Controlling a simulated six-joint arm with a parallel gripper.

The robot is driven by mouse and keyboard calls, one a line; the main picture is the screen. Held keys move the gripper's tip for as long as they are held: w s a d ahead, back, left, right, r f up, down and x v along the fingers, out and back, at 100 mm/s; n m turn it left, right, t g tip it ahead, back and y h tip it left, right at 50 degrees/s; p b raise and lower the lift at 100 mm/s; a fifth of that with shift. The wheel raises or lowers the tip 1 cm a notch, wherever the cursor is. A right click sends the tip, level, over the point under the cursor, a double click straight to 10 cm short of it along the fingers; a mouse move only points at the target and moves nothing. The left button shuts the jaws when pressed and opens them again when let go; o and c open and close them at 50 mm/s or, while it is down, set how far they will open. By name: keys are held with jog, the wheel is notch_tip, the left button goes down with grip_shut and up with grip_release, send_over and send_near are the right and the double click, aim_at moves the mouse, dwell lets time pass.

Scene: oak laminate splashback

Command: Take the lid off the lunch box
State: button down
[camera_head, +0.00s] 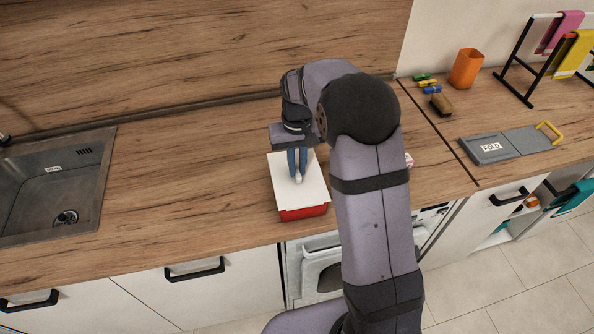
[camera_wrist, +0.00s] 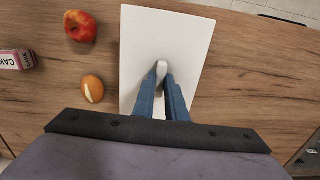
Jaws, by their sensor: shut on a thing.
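The lunch box (camera_head: 304,213) is red and stands on the wooden counter near its front edge. Its white rectangular lid (camera_head: 312,184) lies over the top of the box; it also shows in the wrist view (camera_wrist: 190,45). My gripper (camera_head: 297,176) is above the lid with its blue fingers pointing down. In the wrist view my gripper (camera_wrist: 162,72) is shut on the light grey handle in the middle of the lid. The inside of the box is hidden by the lid. I cannot tell whether a gap lies between lid and box.
A red-yellow apple (camera_wrist: 80,26), an orange-brown egg-shaped item (camera_wrist: 92,89) and a pink-and-white carton (camera_wrist: 14,60) lie beside the lid. A sink (camera_head: 52,190) is at the left, with clear counter between it and the box. A grey folding board (camera_head: 510,144) lies at the right.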

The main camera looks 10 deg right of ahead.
aim_at(297, 170)
notch_tip(297, 170, up, 10)
jog(key=b, duration=0.2)
jog(key=shift+b, duration=0.3)
jog(key=shift+r, duration=0.1)
jog(key=shift+r+p, duration=1.45)
jog(key=shift+p, duration=0.3)
